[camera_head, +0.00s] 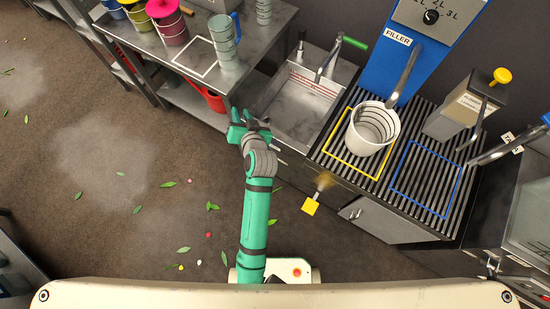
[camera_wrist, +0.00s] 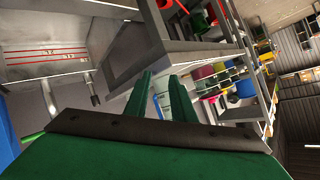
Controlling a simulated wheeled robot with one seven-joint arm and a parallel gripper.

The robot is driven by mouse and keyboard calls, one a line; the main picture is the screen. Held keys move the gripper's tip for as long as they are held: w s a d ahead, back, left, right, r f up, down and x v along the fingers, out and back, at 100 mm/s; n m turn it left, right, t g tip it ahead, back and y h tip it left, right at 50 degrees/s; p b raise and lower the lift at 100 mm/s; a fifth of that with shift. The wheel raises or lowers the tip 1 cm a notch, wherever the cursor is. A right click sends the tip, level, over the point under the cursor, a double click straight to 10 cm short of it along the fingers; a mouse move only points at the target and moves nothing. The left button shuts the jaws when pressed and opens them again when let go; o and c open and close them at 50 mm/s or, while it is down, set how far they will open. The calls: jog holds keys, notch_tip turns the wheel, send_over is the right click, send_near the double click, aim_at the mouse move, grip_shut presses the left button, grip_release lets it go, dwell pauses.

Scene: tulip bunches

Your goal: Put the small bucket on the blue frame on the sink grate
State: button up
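A white bucket (camera_head: 366,135) with dark rings inside stands upright on the black slatted sink grate (camera_head: 402,131), within the yellow frame (camera_head: 336,152). The blue frame (camera_head: 405,198) lies on the grate to its right and is empty. My gripper (camera_head: 250,118) is left of the grate, near the front left of the sink basin, well apart from the bucket. In the wrist view its two green fingers (camera_wrist: 164,82) are spread with nothing held between them. The white bucket is not visible in the wrist view.
A grey dispenser with a yellow knob (camera_head: 462,105) stands behind the blue frame. A metal table (camera_head: 268,28) at upper left bears pale ringed containers (camera_head: 223,38) and coloured buckets (camera_head: 170,27).

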jog(key=s+d+t+h, duration=0.1)
jog(key=s+d, duration=0.3)
jog(key=s, duration=1.1)
jog(key=s+d+r+t+h, duration=0.1)
jog(key=s+d+h, duration=0.3)
jog(key=s, duration=1)
jog(key=shift+s+r, duration=0.2)
jog(key=shift+s, duration=0.2)
jog(key=shift+o, duration=0.6)
jog(key=s+d+r+n+t, duration=0.1)
jog(key=s+d+r+n, duration=0.1)
jog(key=s+r, duration=0.3)
jog(key=shift+s+d+y, duration=0.3)
jog(key=shift+d, duration=0.2)
jog(key=shift+s+d+r, duration=0.15)
jog(key=shift+r, duration=0.05)
jog(key=shift+d, duration=0.1)
